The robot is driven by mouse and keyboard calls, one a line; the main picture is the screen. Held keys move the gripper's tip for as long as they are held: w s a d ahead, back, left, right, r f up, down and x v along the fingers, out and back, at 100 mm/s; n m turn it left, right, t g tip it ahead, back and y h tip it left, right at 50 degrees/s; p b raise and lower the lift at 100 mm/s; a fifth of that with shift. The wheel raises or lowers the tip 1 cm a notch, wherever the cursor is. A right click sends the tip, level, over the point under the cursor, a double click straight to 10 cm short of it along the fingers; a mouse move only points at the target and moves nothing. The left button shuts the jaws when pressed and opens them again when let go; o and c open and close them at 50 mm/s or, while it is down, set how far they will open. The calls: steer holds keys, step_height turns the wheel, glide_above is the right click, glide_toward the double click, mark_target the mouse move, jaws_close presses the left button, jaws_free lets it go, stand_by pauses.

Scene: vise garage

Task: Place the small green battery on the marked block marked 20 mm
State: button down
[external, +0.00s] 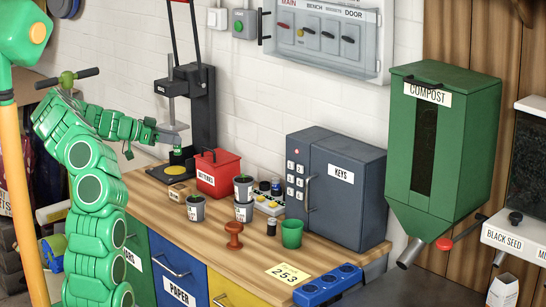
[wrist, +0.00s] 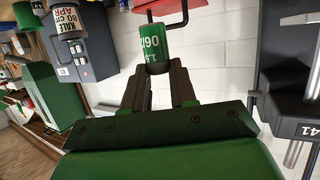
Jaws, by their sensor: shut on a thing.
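The small green battery (wrist: 154,42) shows in the wrist view with white figures on its side. My gripper (wrist: 155,70) is shut on its near end, and the rest of it sticks out beyond the fingers. In the external view my green arm reaches over the left end of the bench, close to the black upright stand (external: 200,105); the held battery is not clear there. A small green piece (external: 177,157) shows low at the stand, too small to identify. I cannot read a 20 mm mark on any block.
The red batteries box (external: 219,178) stands right of the stand; it also shows beyond the battery in the wrist view (wrist: 160,6).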

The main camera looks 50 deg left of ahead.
glide_above(174, 187)
steer(key=shift+s+d+f, duration=0.1)
steer(key=shift+f, duration=2.6)
steer(key=shift+s+d+f, duration=0.1)
steer(key=shift+f, duration=2.55)
steer(key=shift+w+f, duration=0.1)
steer(key=c, duration=0.9)
jaws_free()
steer(key=v, duration=1.2)
